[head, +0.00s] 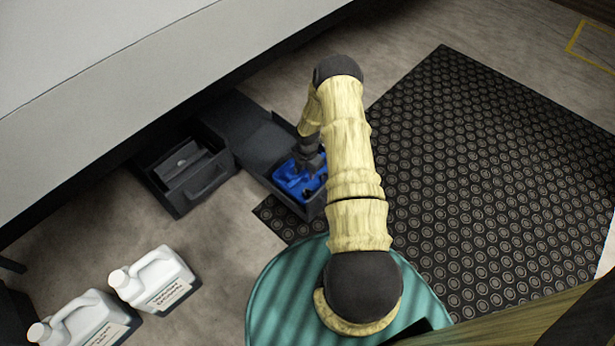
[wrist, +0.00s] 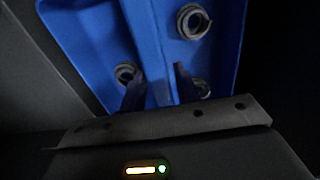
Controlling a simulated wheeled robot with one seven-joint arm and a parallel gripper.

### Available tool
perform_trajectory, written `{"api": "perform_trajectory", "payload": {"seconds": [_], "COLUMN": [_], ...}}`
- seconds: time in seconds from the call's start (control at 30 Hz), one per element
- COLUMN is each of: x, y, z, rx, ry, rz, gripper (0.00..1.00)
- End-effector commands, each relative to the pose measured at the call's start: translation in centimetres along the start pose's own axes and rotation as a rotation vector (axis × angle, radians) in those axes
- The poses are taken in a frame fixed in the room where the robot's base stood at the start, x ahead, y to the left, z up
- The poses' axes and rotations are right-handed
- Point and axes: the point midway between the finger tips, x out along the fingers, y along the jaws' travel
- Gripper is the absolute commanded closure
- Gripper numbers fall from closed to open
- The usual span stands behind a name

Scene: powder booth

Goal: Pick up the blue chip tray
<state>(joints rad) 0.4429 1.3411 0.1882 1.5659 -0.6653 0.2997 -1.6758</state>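The blue chip tray (head: 291,182) sits inside a dark open drawer near the floor, partly covered by my arm in the head view. In the wrist view the tray (wrist: 85,40) fills the upper middle, with a raised blue ridge along its centre and several grey coiled chips on both sides. My gripper (head: 310,168) points down over the tray. In the wrist view its two dark fingers (wrist: 160,68) are apart, one on each side of the ridge. A gap seems to show at the right finger; contact at the left cannot be told.
A second dark open bin (head: 190,180) with a handle stands left of the drawer. Two white jugs (head: 155,281) stand on the floor at the lower left. A large grey cabinet (head: 130,60) overhangs from the upper left. A black rubber mat (head: 480,170) lies on the right.

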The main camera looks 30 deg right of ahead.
Motion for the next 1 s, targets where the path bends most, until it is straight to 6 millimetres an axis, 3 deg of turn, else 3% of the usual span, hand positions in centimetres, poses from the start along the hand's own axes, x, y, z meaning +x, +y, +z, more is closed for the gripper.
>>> {"api": "perform_trajectory", "payload": {"seconds": [0.27,0.4,0.43,0.77,1.0], "x": [0.0,0.0,0.0,-0.5,-3.7], "y": [0.0,0.0,0.0,0.0,0.0], "z": [0.0,0.0,0.0,0.0,0.0], "rx": [0.0,0.0,0.0,0.0,0.001], "ry": [0.0,0.0,0.0,-0.001,-0.001], "rz": [0.0,0.0,0.0,0.001,0.001], "gripper": [0.71,0.99,1.0,1.0,1.0]}}
